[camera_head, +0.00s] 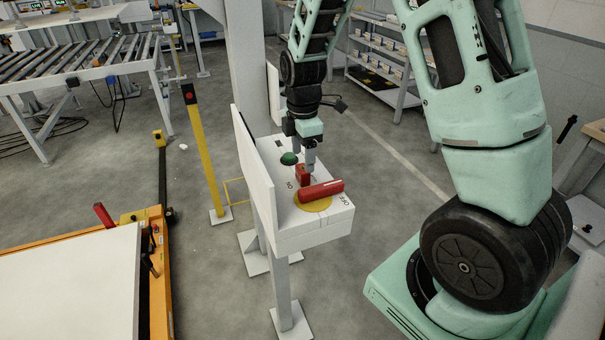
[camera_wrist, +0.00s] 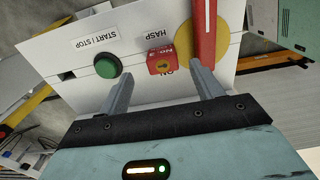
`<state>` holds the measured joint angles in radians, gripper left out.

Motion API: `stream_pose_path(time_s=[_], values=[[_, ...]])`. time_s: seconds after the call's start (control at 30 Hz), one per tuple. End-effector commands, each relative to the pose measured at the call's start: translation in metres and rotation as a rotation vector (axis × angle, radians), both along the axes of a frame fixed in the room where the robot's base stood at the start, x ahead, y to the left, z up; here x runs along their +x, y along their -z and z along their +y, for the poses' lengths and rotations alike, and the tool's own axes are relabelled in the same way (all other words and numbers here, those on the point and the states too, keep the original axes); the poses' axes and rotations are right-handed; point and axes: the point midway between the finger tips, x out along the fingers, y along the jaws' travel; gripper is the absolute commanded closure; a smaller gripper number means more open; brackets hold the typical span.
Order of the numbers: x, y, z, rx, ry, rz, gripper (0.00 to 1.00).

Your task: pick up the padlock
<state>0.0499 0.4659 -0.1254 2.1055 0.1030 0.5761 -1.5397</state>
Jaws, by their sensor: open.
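The padlock is a small red block with white lettering and a brass-coloured keyhole face. In the wrist view the padlock (camera_wrist: 160,57) sits on the white panel beside the HASP label, ahead of my fingertips and between them sideways. In the head view the padlock (camera_head: 302,174) is partly covered by a finger. My gripper (camera_head: 304,163) points down over the panel, close to the padlock. In the wrist view my gripper (camera_wrist: 162,76) is open with nothing held. I cannot tell whether a finger touches the padlock. Its shackle is not clearly visible.
A red handle (camera_head: 325,189) on a yellow disc (camera_head: 315,205) lies right beside the padlock. A green button (camera_head: 289,158) is on its other side. The white box (camera_head: 310,236) has an upright back plate (camera_head: 253,168). A yellow post (camera_head: 203,155) stands to the left.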

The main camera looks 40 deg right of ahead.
Motion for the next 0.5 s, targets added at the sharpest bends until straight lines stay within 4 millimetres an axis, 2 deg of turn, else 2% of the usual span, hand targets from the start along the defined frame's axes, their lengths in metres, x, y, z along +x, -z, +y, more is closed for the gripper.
stream_pose_path(time_s=[0.17, 0.5], values=[[-0.002, 0.011, 0.001, 0.000, -0.001, 0.004, 0.35], [-0.003, 0.051, 0.003, 0.001, 0.002, 0.002, 0.35]])
